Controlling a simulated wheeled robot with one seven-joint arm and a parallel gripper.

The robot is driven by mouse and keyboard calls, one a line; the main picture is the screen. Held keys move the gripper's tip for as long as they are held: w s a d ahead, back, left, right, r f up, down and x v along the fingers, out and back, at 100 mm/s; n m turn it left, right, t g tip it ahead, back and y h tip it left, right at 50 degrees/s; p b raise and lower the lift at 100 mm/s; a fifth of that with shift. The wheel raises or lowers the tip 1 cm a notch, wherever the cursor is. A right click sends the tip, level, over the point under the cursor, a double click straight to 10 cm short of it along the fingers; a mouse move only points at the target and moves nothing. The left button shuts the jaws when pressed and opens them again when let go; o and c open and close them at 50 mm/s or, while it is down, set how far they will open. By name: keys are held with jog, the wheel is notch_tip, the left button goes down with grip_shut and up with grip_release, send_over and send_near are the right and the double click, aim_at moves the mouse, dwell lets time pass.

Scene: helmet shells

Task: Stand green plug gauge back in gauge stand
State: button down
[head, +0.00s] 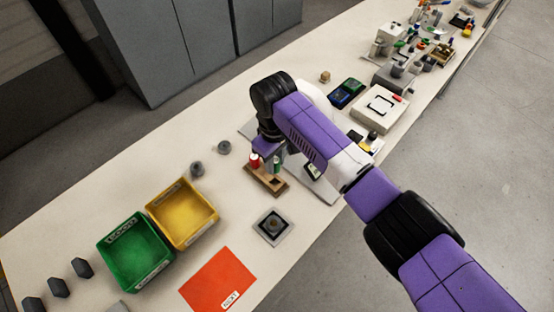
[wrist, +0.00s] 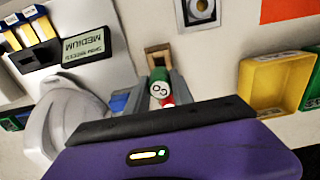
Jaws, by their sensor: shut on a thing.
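The green plug gauge (wrist: 158,83), its round end facing the wrist camera, sits between the fingers of my gripper (wrist: 162,88). My gripper is shut on it. In the head view the green gauge (head: 276,164) is over the wooden gauge stand (head: 272,184), under my wrist. The stand also shows in the wrist view (wrist: 157,50), with a dark opening beyond the green gauge. A red gauge (head: 254,160) is upright at the stand's left end; in the wrist view it is partly hidden. I cannot tell whether the green gauge's lower end is in the stand.
A square plate with a round centre (head: 273,227) lies in front of the stand. Yellow (head: 182,214) and green (head: 135,252) bins and an orange-red mat (head: 219,281) are to the left. Two grey round parts (head: 197,169) lie behind. A display marked MEDIUM (wrist: 86,45) is close by.

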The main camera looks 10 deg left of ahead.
jog(key=shift+w+d+f+b, duration=0.1)
jog(key=shift+f+b, duration=0.5)
notch_tip(320, 180, down, 3)
jog(key=b, duration=0.2)
jog(key=shift+b, duration=0.35)
jog(key=shift+f+b, duration=0.3)
jog(key=shift+f, duration=0.3)
jog(key=shift+f+b, duration=0.4)
jog(key=shift+f, duration=0.75)
dwell(2.2)
dwell(0.5)
jog(key=c, duration=1)
grip_release()
jog(key=shift+r, duration=0.1)
jog(key=shift+r+b, duration=0.35)
jog(key=shift+r, duration=3.5)
